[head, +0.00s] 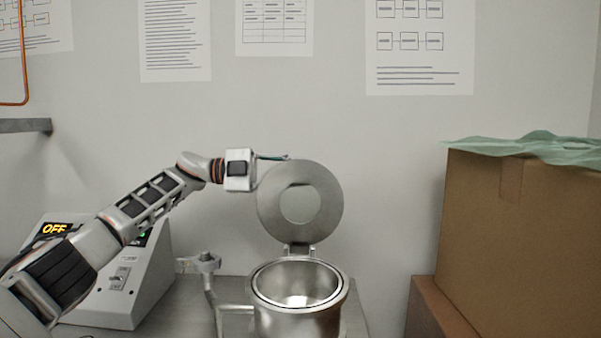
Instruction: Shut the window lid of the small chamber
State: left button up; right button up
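The small chamber (263,317) is a round, shiny metal pot in the lower middle of the head view, with its mouth open. Its window lid (325,194), a grey disc with a round window in the middle, stands raised, about upright, on a hinge (299,249) at the chamber's back rim. My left gripper (274,157) is at the lid's upper left edge. Its finger part shows only as a thin dark strip, and its tip seems partly hidden by the lid. Contact and finger opening cannot be made out. My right gripper is out of view.
A control box (126,293) with a lit OFF display stands at left, behind my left arm. A metal pipe with a valve (206,264) joins the chamber's left side. Cardboard boxes (522,240) with a green sheet (530,146) stand at right. The air above the chamber mouth is clear.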

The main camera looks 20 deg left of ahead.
pick_arm(q)
jog(key=shift+c, duration=0.3)
grip_shut()
